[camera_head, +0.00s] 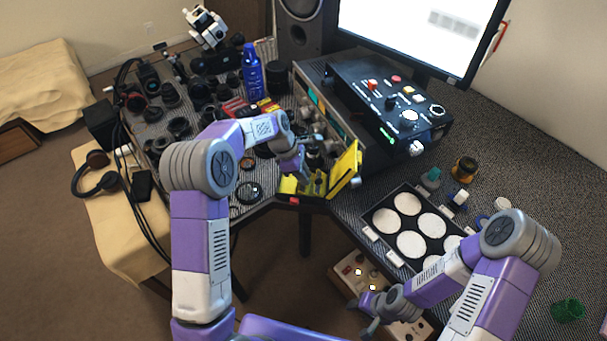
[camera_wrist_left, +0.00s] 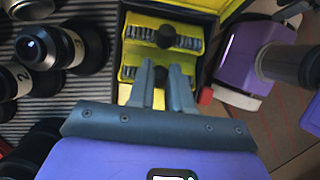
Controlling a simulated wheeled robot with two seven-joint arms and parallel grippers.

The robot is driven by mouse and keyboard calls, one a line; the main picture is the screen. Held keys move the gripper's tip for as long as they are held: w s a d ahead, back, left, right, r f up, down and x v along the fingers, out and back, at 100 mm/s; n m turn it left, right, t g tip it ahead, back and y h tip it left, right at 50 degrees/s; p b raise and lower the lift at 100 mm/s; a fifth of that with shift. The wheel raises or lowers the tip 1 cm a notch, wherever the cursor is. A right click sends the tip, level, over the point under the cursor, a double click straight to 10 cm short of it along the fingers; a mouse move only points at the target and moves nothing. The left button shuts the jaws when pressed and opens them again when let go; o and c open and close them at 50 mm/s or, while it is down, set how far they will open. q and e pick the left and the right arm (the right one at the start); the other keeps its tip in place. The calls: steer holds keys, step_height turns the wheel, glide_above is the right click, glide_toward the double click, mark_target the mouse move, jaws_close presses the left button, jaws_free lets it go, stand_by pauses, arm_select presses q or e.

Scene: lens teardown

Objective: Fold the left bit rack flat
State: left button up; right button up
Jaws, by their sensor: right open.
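The yellow bit case (camera_head: 345,172) stands open at the desk's front edge, its lid raised on the right. In the left wrist view it holds two bit racks, each with a row of grey bits and a black knob. The nearer rack (camera_wrist_left: 131,73) seems to be the left one; the farther rack (camera_wrist_left: 190,43) lies beyond it. My left gripper (camera_wrist_left: 160,72) has its fingertips on either side of the nearer rack's knob; whether they press on it I cannot tell. In the head view my left gripper (camera_head: 300,172) partly hides the case. My right gripper (camera_head: 370,312) is open and empty, low at the front.
Many black lens parts (camera_head: 180,127) crowd the desk left of the case. A blue bottle (camera_head: 251,72) stands behind them. A black control box (camera_head: 385,100) stands behind the case on the right. A tray with white round pads (camera_head: 368,212) lies to the right.

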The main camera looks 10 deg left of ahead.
mark_target(294, 184)
arm_select(q)
jaws_close()
steer(key=shift+a+f+h+p, duration=0.15)
steer(key=shift+a+h+p, duration=0.2)
steer(key=shift+h, duration=0.55)
steer(key=shift+s+a+f+h, duration=0.1)
steer(key=shift+a+f+h, duration=0.15)
steer(key=shift+h, duration=0.3)
steer(key=shift+a+f+h, duration=0.1)
steer(key=shift+a+h, duration=0.15)
steer(key=shift+h, duration=0.3)
steer(key=h, duration=0.1)
steer(key=f+h, duration=0.1)
steer(key=h, duration=0.1)
steer(key=shift+a+t, duration=0.4)
steer(key=shift+a+f+h, duration=0.15)
steer(key=shift+f+h, duration=0.05)
steer(key=shift+h, duration=0.6)
steer(key=o, duration=0.8)
jaws_free()
steer(key=shift+s, duration=0.1)
